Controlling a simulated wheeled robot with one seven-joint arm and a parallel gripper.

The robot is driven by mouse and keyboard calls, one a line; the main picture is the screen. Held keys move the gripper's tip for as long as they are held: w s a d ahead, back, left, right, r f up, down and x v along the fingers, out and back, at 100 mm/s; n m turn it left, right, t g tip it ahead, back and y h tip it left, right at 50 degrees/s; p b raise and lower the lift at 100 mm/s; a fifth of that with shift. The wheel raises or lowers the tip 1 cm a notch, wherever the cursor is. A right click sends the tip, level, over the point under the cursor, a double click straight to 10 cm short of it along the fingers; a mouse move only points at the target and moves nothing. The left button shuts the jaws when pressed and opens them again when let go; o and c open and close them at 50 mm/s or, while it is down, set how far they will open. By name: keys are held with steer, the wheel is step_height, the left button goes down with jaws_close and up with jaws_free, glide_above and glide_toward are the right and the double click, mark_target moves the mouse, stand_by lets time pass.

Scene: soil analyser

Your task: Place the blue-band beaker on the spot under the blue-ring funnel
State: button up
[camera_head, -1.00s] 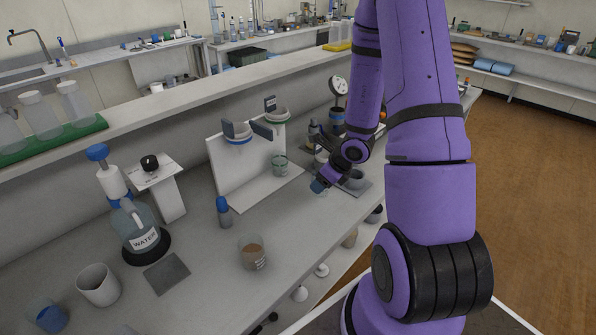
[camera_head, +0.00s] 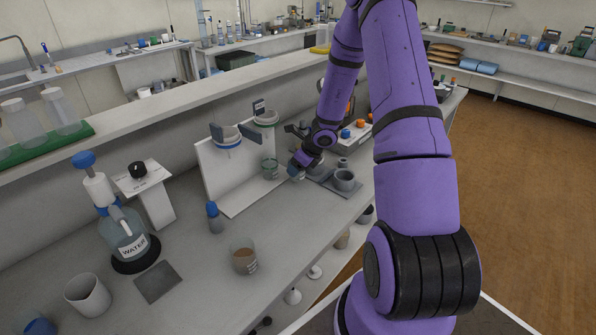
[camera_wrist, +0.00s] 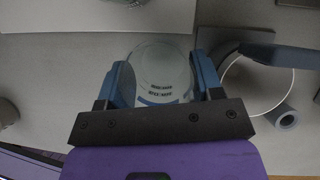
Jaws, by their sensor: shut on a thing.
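A clear beaker (camera_wrist: 160,75) with printed marks is between the two blue fingers of my gripper (camera_wrist: 163,88) in the wrist view. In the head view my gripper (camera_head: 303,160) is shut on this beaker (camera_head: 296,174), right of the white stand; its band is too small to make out. The blue-ring funnel (camera_head: 229,144) hangs on the left side of the white stand (camera_head: 215,165). The stand's base (camera_head: 235,201) below that funnel looks bare. The green-ring funnel (camera_head: 266,121) hangs to its right, with a green-band beaker (camera_head: 270,168) below it.
A blue-capped bottle (camera_head: 214,217) stands just left of the stand's base, and a beaker of brown soil (camera_head: 244,262) stands in front. The bench between the soil beaker and the stand is clear.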

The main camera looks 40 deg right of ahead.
steer(key=shift+f, duration=1)
steer(key=o, duration=0.7)
steer(key=shift+f, duration=0.1)
steer(key=shift+c, duration=0.2)
